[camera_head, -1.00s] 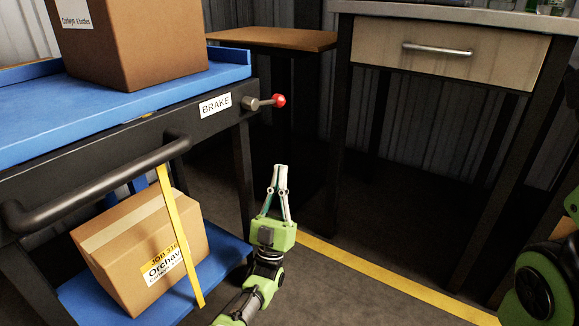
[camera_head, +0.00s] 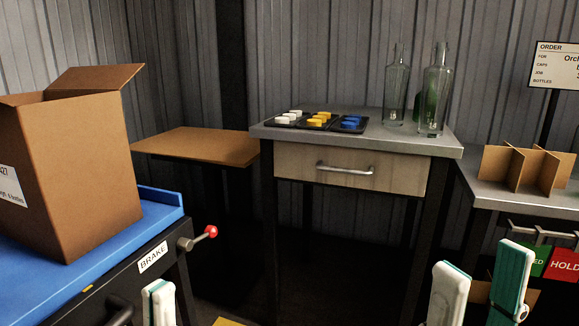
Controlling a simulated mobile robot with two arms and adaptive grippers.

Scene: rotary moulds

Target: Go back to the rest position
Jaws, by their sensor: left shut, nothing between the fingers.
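My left gripper (camera_head: 159,303) shows at the bottom of the head view, in front of the cart's dark side rail. Only its white and green finger pads are in view; they are together with nothing between them. My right gripper (camera_head: 483,256) is at the bottom right. Its two white fingers stand apart with a gap and hold nothing that I can see. Both grippers point upward in the picture; my arms behind them are out of view.
A blue-topped cart (camera_head: 160,193) with an open carton (camera_head: 80,180) and a red-knobbed brake lever (camera_head: 210,232) is at left. Behind are a brown-topped table (camera_head: 200,146) and a drawer bench (camera_head: 400,140) with caps and bottles. A cardboard divider (camera_head: 520,168) stands at right.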

